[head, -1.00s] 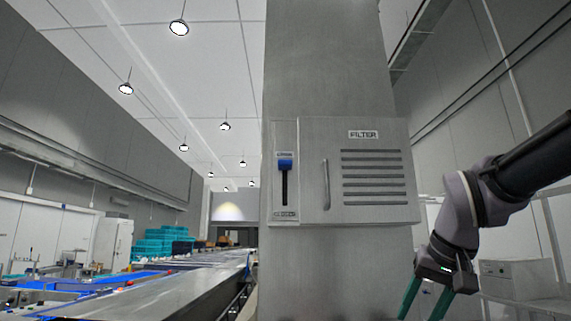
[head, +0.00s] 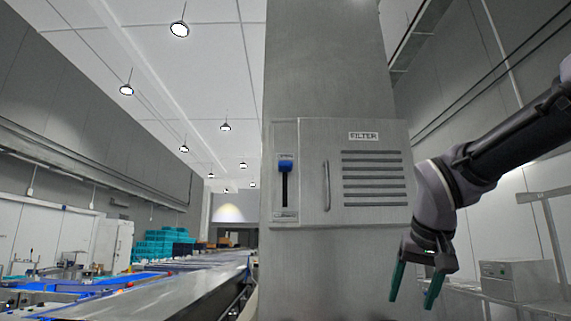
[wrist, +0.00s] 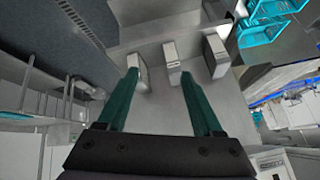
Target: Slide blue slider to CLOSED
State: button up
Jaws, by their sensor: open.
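The blue slider (head: 286,164) sits at the top of a dark vertical slot (head: 285,190) on a narrow metal panel. The panel is at the left of the filter box on the grey column. Small labels above and below the slot are too small to read now. My gripper (head: 411,300) hangs to the right of and below the filter box, apart from the slider, with its green fingers pointing down. Its fingers also show in the wrist view (wrist: 162,82), spread apart with nothing between them. The slider cannot be made out in the wrist view.
The filter box door (head: 358,172) has a vertical handle (head: 326,185), vent slots and a FILTER label. A conveyor (head: 190,285) runs away at the left, with teal crates (head: 165,245) farther back. A metal cabinet (head: 515,282) stands at the right.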

jog(key=w+a+r+n+t+h, duration=0.1)
jog(key=w+a+r+t+h, duration=0.15)
jog(key=w+r, duration=0.5)
jog(key=n+t+y, duration=0.2)
jog(key=n+t, duration=0.1)
jog(key=t, duration=0.5)
send_near(285, 162)
jog(key=w, duration=1.1)
jog(key=shift+w, duration=0.4)
grip_shut()
